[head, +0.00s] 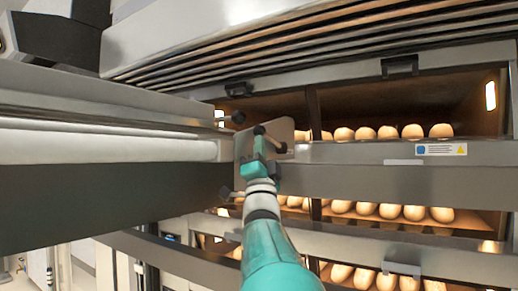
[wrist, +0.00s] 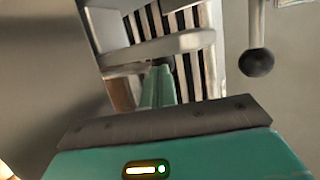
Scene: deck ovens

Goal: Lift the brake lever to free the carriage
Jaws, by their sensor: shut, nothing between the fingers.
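A metal rod with a black ball knob (wrist: 257,62) hangs at the upper right of the wrist view, apart from my gripper; it looks like a lever. I cannot tell which is the brake lever. My teal gripper (head: 257,166) is in front of the plate, its fingers shut and empty. The fingers (wrist: 160,86) also show in the wrist view. The carriage (head: 110,148), with a pale roller, reaches in from the left.
The deck ovens (head: 400,180) fill the right side, with rows of loaves (head: 385,132) on several open decks. A slatted grey hood (head: 300,40) hangs above. The long dark beam of the carriage closes off the left. Some open floor shows at the lower left.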

